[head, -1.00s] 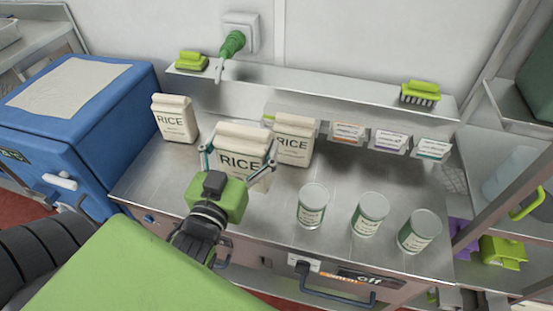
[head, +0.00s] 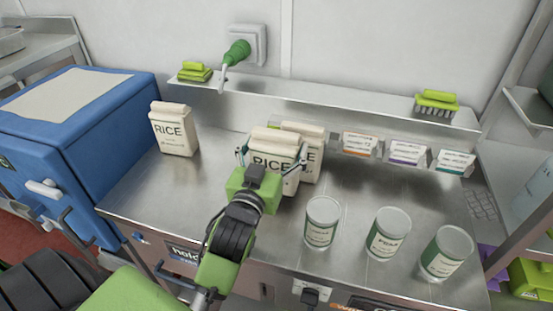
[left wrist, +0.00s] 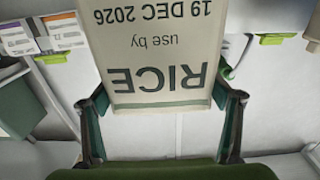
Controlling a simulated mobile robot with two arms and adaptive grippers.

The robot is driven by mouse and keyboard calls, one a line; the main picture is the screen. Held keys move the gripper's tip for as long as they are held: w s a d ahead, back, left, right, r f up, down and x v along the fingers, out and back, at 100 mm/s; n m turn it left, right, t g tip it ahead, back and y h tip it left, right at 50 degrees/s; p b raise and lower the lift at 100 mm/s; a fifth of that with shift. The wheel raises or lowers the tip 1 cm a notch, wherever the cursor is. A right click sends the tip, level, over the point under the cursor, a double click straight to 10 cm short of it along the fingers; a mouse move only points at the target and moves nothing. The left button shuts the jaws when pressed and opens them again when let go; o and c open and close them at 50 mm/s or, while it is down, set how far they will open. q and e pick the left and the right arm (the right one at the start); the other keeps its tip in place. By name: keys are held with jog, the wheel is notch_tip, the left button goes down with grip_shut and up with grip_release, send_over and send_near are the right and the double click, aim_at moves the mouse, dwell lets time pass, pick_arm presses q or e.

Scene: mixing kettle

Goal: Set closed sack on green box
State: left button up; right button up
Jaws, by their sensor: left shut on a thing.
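My left gripper (head: 271,158) is shut on a white RICE sack (head: 274,145), with one finger on each side of it. In the left wrist view this held sack (left wrist: 155,50) fills the space between the fingers, its print upside down. A second RICE sack (head: 311,148) is close behind and to the right of it, partly hidden. A third RICE sack (head: 174,130) stands apart at the left. I cannot tell whether the held sack touches the counter. A dark green thing (head: 547,85) is cut off at the right edge; I cannot tell if it is the green box.
Three cans (head: 388,234) stand at the front right of the steel counter (head: 170,195). Green brushes (head: 436,103) sit on the ledge behind, above small labelled packets (head: 407,152). A blue cabinet (head: 100,140) is at the left. Counter between left sack and gripper is clear.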

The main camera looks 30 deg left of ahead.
pick_arm(q)
jog(key=shift+w+f, duration=0.15)
jog(key=shift+f, duration=0.65)
jog(key=shift+w+f, duration=0.1)
jog(key=shift+f, duration=0.7)
jog(key=o, duration=2)
jog(key=shift+f, duration=0.35)
jog(key=shift+c, duration=0.2)
jog(key=shift+s, duration=0.1)
jog(key=shift+r, duration=0.15)
